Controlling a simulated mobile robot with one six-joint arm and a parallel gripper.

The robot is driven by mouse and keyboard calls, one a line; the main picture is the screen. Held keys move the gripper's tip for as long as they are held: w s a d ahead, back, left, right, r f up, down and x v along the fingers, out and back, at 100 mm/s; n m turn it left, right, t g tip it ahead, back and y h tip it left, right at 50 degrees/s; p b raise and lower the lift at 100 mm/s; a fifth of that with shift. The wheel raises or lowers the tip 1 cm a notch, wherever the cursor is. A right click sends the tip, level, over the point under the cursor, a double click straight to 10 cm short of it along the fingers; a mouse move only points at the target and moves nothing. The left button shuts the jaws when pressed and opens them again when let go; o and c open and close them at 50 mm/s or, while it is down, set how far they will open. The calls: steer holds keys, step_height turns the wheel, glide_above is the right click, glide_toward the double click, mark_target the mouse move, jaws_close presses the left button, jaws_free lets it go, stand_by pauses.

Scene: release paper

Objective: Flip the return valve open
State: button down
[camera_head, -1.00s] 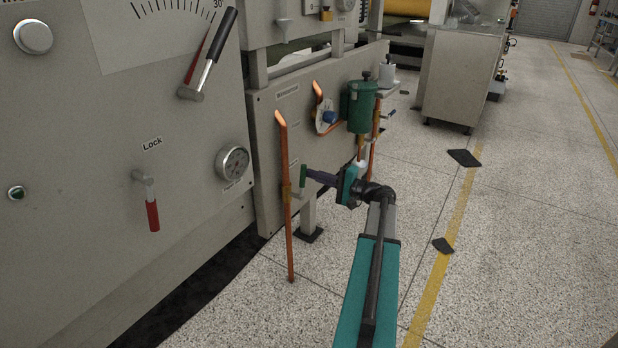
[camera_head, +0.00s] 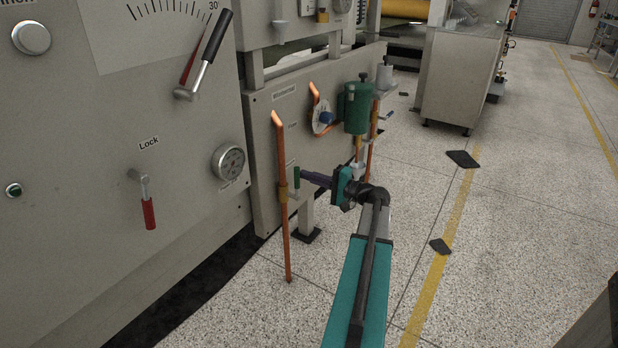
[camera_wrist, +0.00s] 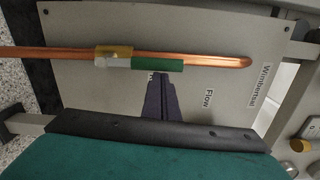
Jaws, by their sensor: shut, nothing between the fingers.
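The valve is on an upright copper pipe (camera_head: 284,232) in front of a grey panel. In the wrist view the pipe (camera_wrist: 215,61) runs across the picture and carries a brass valve body (camera_wrist: 112,51) with a pale metal stem. The green valve handle (camera_wrist: 157,65) lies along the pipe; in the head view the handle (camera_head: 297,177) stands upright beside it. My gripper (camera_head: 303,174) is shut and empty. Its dark fingertips (camera_wrist: 161,76) are right at the handle's side, in the middle of its length. I cannot tell whether they touch it.
The panel (camera_wrist: 205,25) bears a "Flow" label. A second bent copper pipe (camera_head: 314,92), a round gauge with a blue knob (camera_head: 326,118) and a green canister (camera_head: 356,108) are farther along. A red Lock lever (camera_head: 149,213) is left. The floor to the right is open.

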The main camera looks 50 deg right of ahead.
steer(key=shift+s+a, duration=0.1)
steer(key=shift+a, duration=0.05)
steer(key=s+d+p, duration=0.3)
steer(key=s+d, duration=0.2)
steer(key=s, duration=0.5)
steer(key=shift+d, duration=0.35)
steer(key=shift+s, duration=0.1)
stand_by(0.5)
